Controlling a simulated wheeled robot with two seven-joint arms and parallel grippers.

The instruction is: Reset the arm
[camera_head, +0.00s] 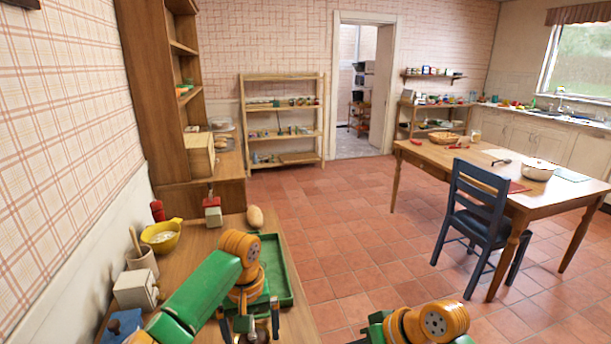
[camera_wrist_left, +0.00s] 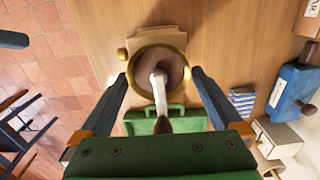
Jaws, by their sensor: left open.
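My left gripper (camera_head: 250,328) hangs over the wooden counter at the near end of a green tray (camera_head: 284,290). In the left wrist view its two blue-grey fingers (camera_wrist_left: 160,85) are spread wide. Between them, farther down, is a round brass-rimmed object (camera_wrist_left: 138,72) with a brown inside and a pale handle or crank across it. The fingers hold nothing that I can see. My right arm shows at the bottom of the head view; its fingertips are not clearly visible.
The counter holds a yellow bowl (camera_head: 161,236), a utensil crock (camera_head: 143,262), a white box (camera_head: 135,289) and a brown egg-shaped item (camera_head: 255,216). A wooden table (camera_head: 440,157) and blue chair (camera_head: 482,215) stand right. Tiled floor (camera_head: 345,235) lies clear between.

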